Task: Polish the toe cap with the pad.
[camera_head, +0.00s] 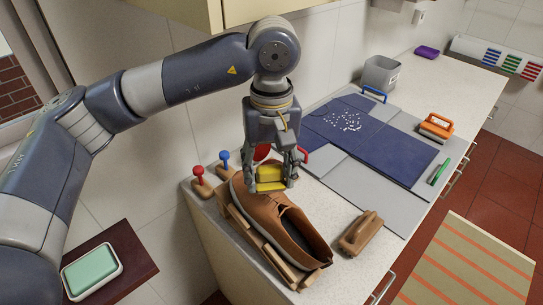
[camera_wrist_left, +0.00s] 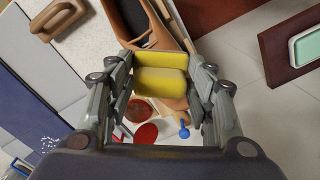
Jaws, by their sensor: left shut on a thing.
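My left gripper (camera_head: 270,184) is shut on a yellow pad (camera_head: 270,174), which also shows between the fingers in the left wrist view (camera_wrist_left: 160,85). The brown leather shoe (camera_head: 268,216) lies on a wooden stand (camera_head: 262,240) near the counter's left edge, its toe towards the wall. The pad is at the toe end of the shoe, over or against the toe cap. I cannot tell whether they touch, as the fingers and pad hide part of the toe. My right gripper is not in view.
Red and blue knobbed tools (camera_head: 198,176) stand by the wall. A red round lid (camera_wrist_left: 146,133) lies beside an open tin (camera_wrist_left: 138,110). A brown-handled brush (camera_head: 361,232) is right of the shoe. Blue cloth (camera_head: 390,150) covers the counter further right. An orange-handled brush (camera_head: 436,125) lies beyond.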

